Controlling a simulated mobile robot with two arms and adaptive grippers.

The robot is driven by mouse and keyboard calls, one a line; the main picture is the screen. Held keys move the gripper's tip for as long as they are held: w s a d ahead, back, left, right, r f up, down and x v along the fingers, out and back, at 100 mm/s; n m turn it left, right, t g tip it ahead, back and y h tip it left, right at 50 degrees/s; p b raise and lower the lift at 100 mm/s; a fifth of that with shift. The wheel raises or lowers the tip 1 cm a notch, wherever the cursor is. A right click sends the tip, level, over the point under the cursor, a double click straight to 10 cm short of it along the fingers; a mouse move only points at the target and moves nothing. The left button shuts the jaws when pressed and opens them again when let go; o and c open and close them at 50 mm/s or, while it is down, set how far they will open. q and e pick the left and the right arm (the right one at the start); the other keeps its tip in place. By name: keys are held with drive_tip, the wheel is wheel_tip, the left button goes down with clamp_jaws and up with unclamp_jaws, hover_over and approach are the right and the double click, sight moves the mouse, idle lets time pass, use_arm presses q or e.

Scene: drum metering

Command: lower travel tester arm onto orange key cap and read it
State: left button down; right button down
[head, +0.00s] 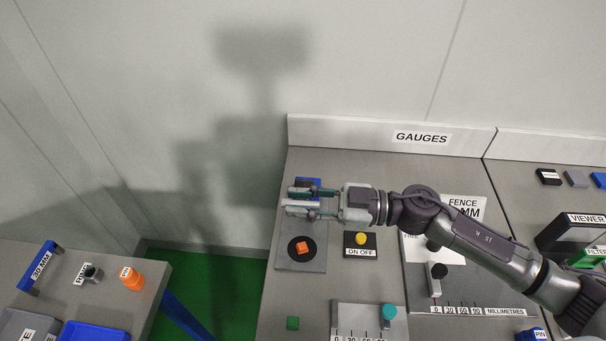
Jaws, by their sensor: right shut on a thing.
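The orange key cap (302,247) sits on a round black pad on the grey tester plate (290,265), near the left edge of the gauges bench. My right gripper (302,201) reaches in from the right over the plate's far part. It is shut on a pale grey bar (296,204), which looks like the travel tester arm. The bar is beyond the key cap in the picture and appears apart from it. The gripper hides much of the bar and any readout. My left gripper is out of view.
A yellow button (361,239) marked ON OFF is right of the plate. A green block (292,323) and a scale with a teal knob (389,312) are nearer. A left bench holds an orange part (131,278) and a blue tray (95,331). Green floor separates the benches.

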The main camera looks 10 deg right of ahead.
drive_tip(key=shift+s+a+f, duration=0.2)
drive_tip(key=shift+s+f, duration=0.9)
drive_tip(key=shift+f, duration=0.15)
drive_tip(key=c, duration=1.1)
unclamp_jaws()
drive_tip(key=shift+w, duration=0.1)
drive_tip(key=d, duration=0.4)
drive_tip(key=s+d, duration=0.1)
drive_tip(key=d, duration=0.3)
drive_tip(key=s+d, duration=0.1)
drive_tip(key=d, duration=0.2)
drive_tip(key=shift+s+d, duration=0.15)
drive_tip(key=shift+d, duration=0.25)
